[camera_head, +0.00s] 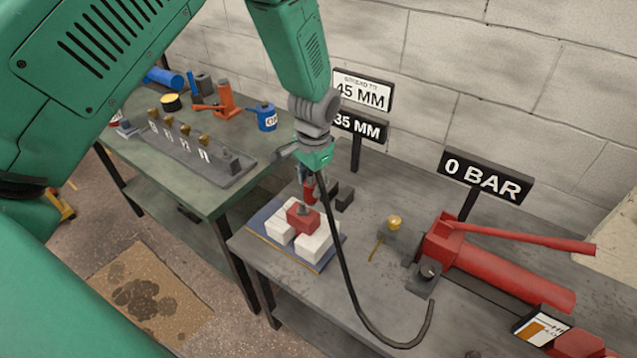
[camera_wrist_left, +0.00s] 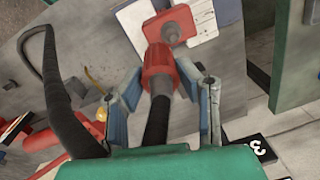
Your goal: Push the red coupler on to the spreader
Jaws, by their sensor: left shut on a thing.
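My left gripper (camera_head: 308,182) is shut on the red coupler (camera_head: 310,193), just above the spreader; the fingers also show in the wrist view (camera_wrist_left: 160,83). The coupler (camera_wrist_left: 158,62) sits between the fingers there, with a black hose (camera_head: 342,265) running from it. The spreader (camera_head: 303,219) is a red block between white blocks on a blue-edged board. Its grey nipple (camera_wrist_left: 170,33) points towards the coupler in the wrist view. The coupler's mouth is close to the nipple; I cannot tell whether they touch. My right gripper is not in view.
A red hand pump (camera_head: 500,275) with a long lever stands to the right, by a "0 BAR" sign (camera_head: 485,176). Signs reading 45 MM (camera_head: 362,92) and 35 MM (camera_head: 358,127) stand behind. The hose loops over the bench front. A second bench (camera_head: 225,200) with tools is left.

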